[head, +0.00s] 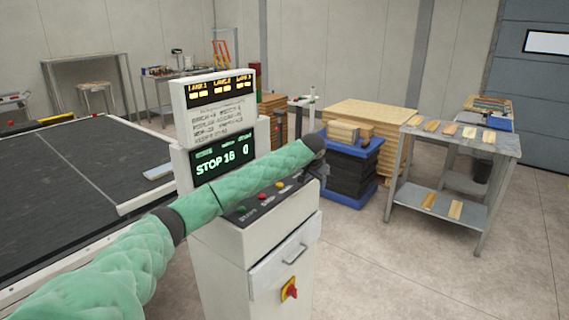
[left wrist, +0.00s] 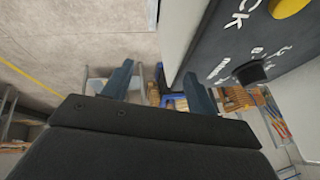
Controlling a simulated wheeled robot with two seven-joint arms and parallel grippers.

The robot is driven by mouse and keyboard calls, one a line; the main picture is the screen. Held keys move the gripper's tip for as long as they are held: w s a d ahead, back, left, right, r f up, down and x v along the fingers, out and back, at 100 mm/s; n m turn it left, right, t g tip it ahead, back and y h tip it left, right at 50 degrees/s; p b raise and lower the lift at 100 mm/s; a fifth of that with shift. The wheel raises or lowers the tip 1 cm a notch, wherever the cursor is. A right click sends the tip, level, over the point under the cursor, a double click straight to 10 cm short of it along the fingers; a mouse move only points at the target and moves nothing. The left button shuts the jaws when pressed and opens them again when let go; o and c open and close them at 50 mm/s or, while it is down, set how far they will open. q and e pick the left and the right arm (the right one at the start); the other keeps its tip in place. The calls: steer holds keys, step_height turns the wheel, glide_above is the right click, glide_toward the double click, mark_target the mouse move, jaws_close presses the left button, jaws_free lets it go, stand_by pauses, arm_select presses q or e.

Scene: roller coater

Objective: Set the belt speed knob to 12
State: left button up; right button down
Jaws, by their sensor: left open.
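The control console (head: 255,240) stands in the middle of the head view, with a sloped dark panel of buttons. Its green display (head: 222,160) reads STOP, a number that looks like 18 or 16, and 0. A black knob (left wrist: 250,73) shows on the dark panel in the left wrist view, with white markings beside it; I cannot read its setting. My left gripper (head: 320,172) is at the panel's far right end, mostly hidden behind my green-sleeved arm. In the left wrist view its two fingers (left wrist: 160,88) are apart and empty, with the knob to their right, outside them.
A yellow button (left wrist: 290,6) is on the panel near the knob. A red-and-yellow switch (head: 289,290) is on the console's front below a drawer handle. A dark conveyor bed (head: 70,175) lies left.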

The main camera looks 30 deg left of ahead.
arm_select(q)
steer(key=w+a+r+n+g+h, duration=0.15)
steer(key=a+r, duration=0.25)
steer(key=a, duration=0.4)
steer(key=s+a+r+n+t+y, duration=0.1)
steer(key=a+r+n, duration=0.25)
steer(key=a, duration=0.35)
steer(key=shift+g+h, duration=0.25)
steer(key=shift+p+x, duration=1.8)
steer(key=shift+x, duration=2.15)
arm_select(e)
steer(key=s+d+f, duration=0.1)
steer(key=s+f, duration=0.1)
steer(key=f, duration=0.4)
steer(key=s+d+f+t, duration=0.1)
steer(key=s+d+f, duration=0.1)
steer(key=f, duration=0.4)
steer(key=shift+f, duration=0.2)
arm_select(q)
steer(key=shift+w+a+r, duration=0.15)
steer(key=shift+a, duration=0.05)
steer(key=c, duration=1)
arm_select(e)
steer(key=shift+d, duration=0.15)
